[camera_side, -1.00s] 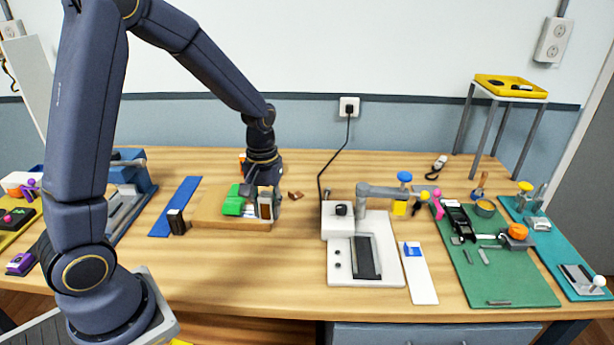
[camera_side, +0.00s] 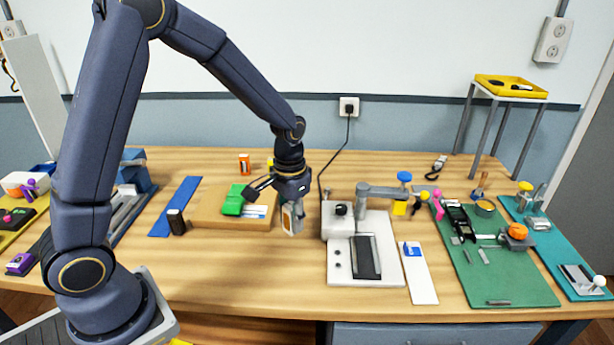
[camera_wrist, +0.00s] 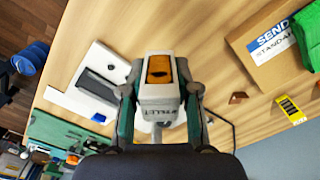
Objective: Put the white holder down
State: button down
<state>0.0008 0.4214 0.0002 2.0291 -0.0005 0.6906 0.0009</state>
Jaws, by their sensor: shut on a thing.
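The white holder (camera_side: 289,220) is a small whitish case with an orange-brown window on its face. In the side view it hangs below my gripper (camera_side: 291,200), between the cardboard box and the white machine. In the wrist view the holder (camera_wrist: 158,103) sits between the two fingers of my gripper (camera_wrist: 157,88), which are closed on its sides. Lettering shows on its near edge but is only partly legible. The wooden table (camera_side: 250,275) lies below it. I cannot tell whether the holder's bottom touches the table.
The cardboard box (camera_side: 215,220) with a green bundle (camera_side: 234,203) on it is to the left. The white machine (camera_side: 338,260) with a dark slot is close on the right. An orange-labelled can (camera_side: 244,164) stands behind. The table in front is clear.

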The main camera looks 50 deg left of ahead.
jog(key=shift+s+n, duration=0.25)
jog(key=shift+n, duration=0.45)
jog(key=s+a+r+n, duration=0.3)
jog(key=a+n, duration=0.5)
jog(key=a, duration=0.1)
jog(key=w+a+f, duration=0.1)
jog(key=w+f, duration=0.1)
jog(key=w, duration=0.2)
jog(key=w+f, duration=0.3)
jog(key=w, duration=0.1)
jog(key=w+a+f, duration=0.1)
jog(key=w+f, duration=0.2)
jog(key=shift+w+a, duration=0.35)
jog(key=shift+w, duration=0.05)
jog(key=shift+w+a+f, duration=0.1)
jog(key=shift+w+f, duration=0.25)
jog(key=shift+f, duration=0.05)
jog(key=shift+w+f, duration=0.15)
jog(key=shift+f, duration=0.75)
jog(key=shift+w+f, duration=0.1)
jog(key=shift+f, duration=0.8)
